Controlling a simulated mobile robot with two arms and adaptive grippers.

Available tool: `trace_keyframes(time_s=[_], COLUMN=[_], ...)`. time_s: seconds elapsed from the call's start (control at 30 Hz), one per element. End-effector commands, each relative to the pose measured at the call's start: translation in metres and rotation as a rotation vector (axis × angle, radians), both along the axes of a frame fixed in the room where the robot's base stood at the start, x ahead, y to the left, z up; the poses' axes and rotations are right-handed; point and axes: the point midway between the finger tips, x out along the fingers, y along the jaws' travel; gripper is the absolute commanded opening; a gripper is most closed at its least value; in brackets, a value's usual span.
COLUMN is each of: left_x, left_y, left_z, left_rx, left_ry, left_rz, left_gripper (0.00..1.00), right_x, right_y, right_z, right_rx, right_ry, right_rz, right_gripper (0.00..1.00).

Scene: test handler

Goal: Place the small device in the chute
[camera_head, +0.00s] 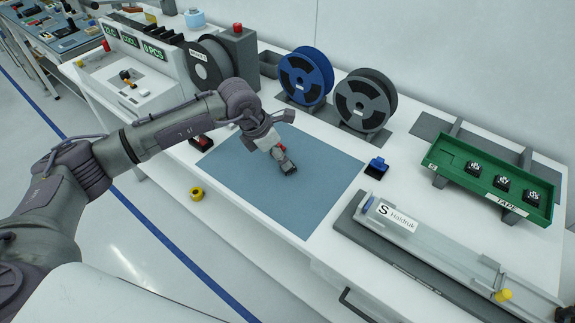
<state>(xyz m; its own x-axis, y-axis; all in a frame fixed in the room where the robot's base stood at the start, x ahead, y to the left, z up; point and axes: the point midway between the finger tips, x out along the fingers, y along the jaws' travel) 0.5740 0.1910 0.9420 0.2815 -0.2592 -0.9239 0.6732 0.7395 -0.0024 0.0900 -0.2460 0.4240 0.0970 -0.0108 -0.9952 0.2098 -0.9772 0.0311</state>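I cannot tell which is the small device. My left gripper (286,163) points down over the blue-grey mat (320,190), well left of the chute and tray. Its fingertips are too small to tell whether they are open or hold something. My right gripper is not in view.
A blue and black block (376,168) stands right of the mat. Blue (305,77) and dark grey (365,101) reels stand at the back. The mat's right part is clear.

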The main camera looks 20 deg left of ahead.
Motion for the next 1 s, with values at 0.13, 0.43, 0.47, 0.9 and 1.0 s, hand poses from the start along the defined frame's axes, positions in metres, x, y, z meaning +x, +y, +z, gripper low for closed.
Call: trace_keyframes(time_s=[0.13, 0.43, 0.47, 0.9, 1.0], left_x=[0.003, 0.015, 0.016, 0.017, 0.017], left_y=[-0.002, -0.013, -0.014, -0.014, -0.014], left_z=[-0.007, -0.046, -0.048, -0.052, -0.052], left_rx=[0.001, 0.0, 0.0, 0.001, 0.001], left_ry=[0.001, 0.001, 0.0, -0.001, -0.001], left_rz=[0.0, -0.001, -0.001, -0.001, -0.001], left_gripper=[0.67, 0.67, 0.67, 0.38, 0.22], right_x=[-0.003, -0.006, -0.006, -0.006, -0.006], right_y=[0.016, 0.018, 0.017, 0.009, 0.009], right_z=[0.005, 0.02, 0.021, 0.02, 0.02], right_rx=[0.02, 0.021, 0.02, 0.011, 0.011], right_ry=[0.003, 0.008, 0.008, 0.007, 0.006], right_rz=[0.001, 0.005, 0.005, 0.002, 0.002], right_gripper=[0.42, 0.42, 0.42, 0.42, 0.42])
